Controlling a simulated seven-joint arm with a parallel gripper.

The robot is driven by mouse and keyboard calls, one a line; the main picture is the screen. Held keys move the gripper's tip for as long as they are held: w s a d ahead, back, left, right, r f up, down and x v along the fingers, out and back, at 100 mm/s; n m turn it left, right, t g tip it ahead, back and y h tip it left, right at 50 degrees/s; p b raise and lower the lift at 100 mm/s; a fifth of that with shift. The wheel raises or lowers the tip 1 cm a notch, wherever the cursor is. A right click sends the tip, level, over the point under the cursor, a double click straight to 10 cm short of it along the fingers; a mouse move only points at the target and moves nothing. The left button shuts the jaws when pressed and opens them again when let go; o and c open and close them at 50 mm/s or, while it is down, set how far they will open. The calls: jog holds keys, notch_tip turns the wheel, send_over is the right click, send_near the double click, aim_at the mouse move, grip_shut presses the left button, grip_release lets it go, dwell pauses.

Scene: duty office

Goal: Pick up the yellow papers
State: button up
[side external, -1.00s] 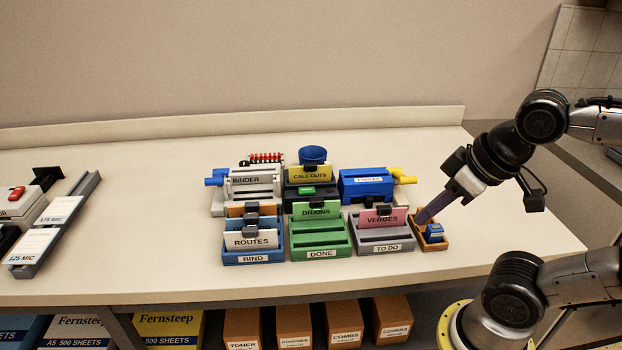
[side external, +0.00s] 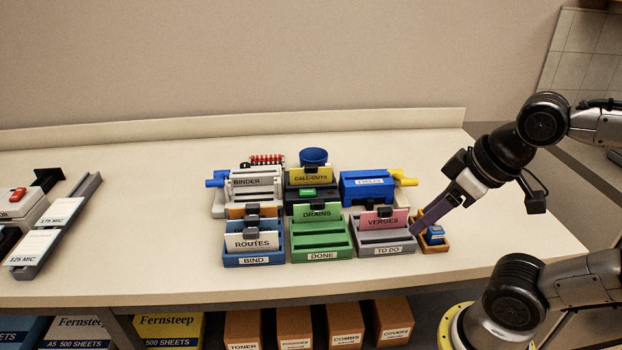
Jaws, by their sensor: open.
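The yellow papers (side external: 311,175), labelled CALL-OUTS with a dark clip at the top, stand upright in the back row. They are behind the green DONE rack and above a black unit (side external: 300,208) with a small green display. Their lower part is hidden. My gripper (side external: 415,231) is at the right, well away from them. Its long fingers slant down to the left, between the grey TO DO rack (side external: 382,249) and a small wooden tray (side external: 436,248). It is open with nothing visible between the fingers; I cannot tell whether it touches either one.
A green DRAINS set (side external: 318,212) stands in the DONE rack (side external: 321,255), in front of the yellow papers. The pink VERGES set (side external: 384,218) is nearest my gripper. White ROUTES (side external: 251,242), a binder machine (side external: 247,183) and a blue punch (side external: 367,187) crowd around.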

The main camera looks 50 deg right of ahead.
jog(key=w+r+n+g, duration=0.1)
jog(key=w+r+n, duration=0.55)
jog(key=r, duration=0.45)
jog(key=w+d+r+n+g, duration=0.1)
jog(key=w+r, duration=0.1)
jog(key=w, duration=0.4)
jog(key=w+d+r+n+g, duration=0.1)
jog(key=w+d+r, duration=0.1)
jog(key=w, duration=0.4)
jog(key=g, duration=0.3)
send_over(311, 166)
notch_tip(311, 166, down, 11)
jog(key=f, duration=0.7)
jog(key=shift+a+f, duration=0.2)
jog(key=shift+a, duration=0.1)
jog(key=shift+d+f, duration=0.2)
jog(key=shift+f, duration=1.25)
jog(key=shift+d+f, duration=0.15)
jog(key=shift+f, duration=1.25)
